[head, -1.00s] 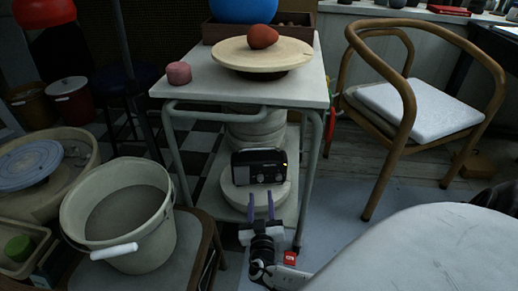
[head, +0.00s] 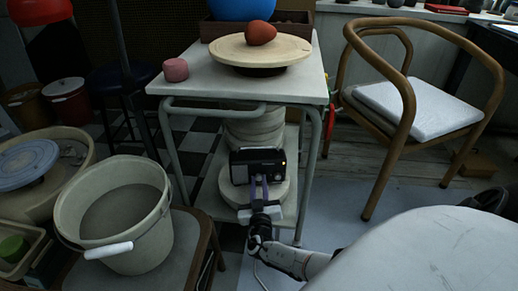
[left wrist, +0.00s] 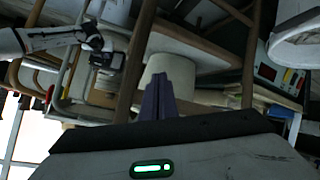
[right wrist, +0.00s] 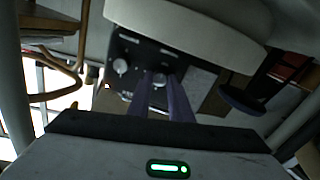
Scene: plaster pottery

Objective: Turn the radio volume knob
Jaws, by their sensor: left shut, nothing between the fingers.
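The black radio (head: 243,166) stands on a round pale slab on the lower shelf of the white trolley, with a small lit spot on its face. In the right wrist view the radio (right wrist: 127,50) appears upside down, with one free knob (right wrist: 120,66) and another knob (right wrist: 159,80) between my fingertips. My right gripper (head: 259,180) reaches up to the radio's front. Its purple fingers (right wrist: 160,84) lie close on both sides of that knob, shut on it; the fingers partly hide the contact. My left gripper (left wrist: 158,88) is shut and empty, away from the radio.
The trolley (head: 190,80) carries a pottery wheel and a pink lump on top; its legs frame the radio. A bucket (head: 150,215) on a stool stands left. A wooden chair (head: 410,95) is at right. A pale rounded surface (head: 430,255) fills the lower right.

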